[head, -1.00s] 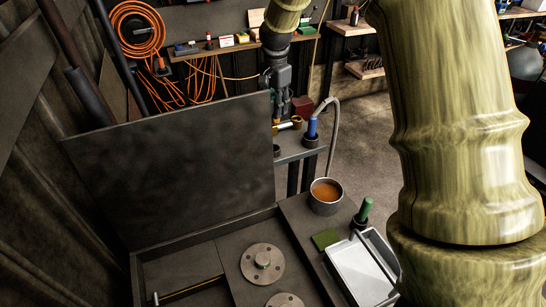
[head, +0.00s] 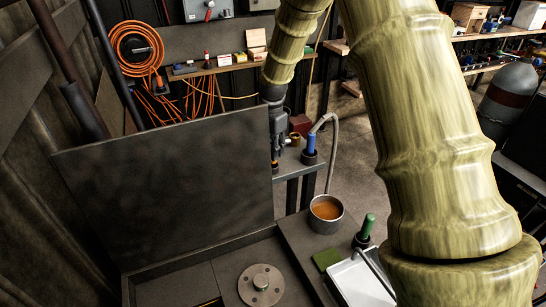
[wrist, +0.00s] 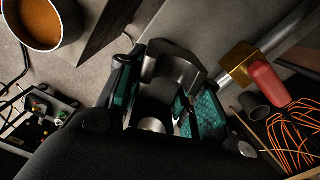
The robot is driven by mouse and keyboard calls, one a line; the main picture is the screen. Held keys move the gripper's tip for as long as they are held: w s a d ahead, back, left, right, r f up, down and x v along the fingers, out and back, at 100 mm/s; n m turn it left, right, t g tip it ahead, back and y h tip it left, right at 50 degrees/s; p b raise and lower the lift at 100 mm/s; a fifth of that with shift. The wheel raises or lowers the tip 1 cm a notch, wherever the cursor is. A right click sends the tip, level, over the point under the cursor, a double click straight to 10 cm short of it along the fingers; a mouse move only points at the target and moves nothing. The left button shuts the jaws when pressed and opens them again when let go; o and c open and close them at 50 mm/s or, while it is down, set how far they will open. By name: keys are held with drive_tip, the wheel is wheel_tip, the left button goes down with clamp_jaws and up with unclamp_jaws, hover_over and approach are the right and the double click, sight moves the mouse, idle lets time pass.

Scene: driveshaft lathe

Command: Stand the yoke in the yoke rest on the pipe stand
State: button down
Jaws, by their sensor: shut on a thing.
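The yoke (wrist: 172,62), a dark grey metal fork, is between the teal-padded fingers of my gripper (wrist: 160,98) in the wrist view. The gripper is shut on it. In the head view my gripper (head: 276,150) is low at the left part of the grey pipe stand (head: 318,168), beyond the dark panel. The yoke cannot be made out there. In the wrist view a grey pipe (wrist: 286,38) with a brass collar (wrist: 238,66) lies to the right of the yoke, apart from it. I cannot tell which part is the yoke rest.
A blue-handled tool (head: 310,144) stands in a dark cup on the stand. A pot of orange-brown liquid (head: 326,209), a green-handled tool (head: 367,228) and a white tray (head: 358,283) are nearer. The dark upright panel (head: 165,190) hides part of the stand.

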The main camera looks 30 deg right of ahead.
drive_tip(key=shift+f+p, duration=0.55)
drive_tip(key=shift+f, duration=1.4)
drive_tip(key=shift+f, duration=0.1)
drive_tip(key=c, duration=1)
unclamp_jaws()
wheel_tip(320, 180, up, 12)
drive_tip(key=b, duration=0.3)
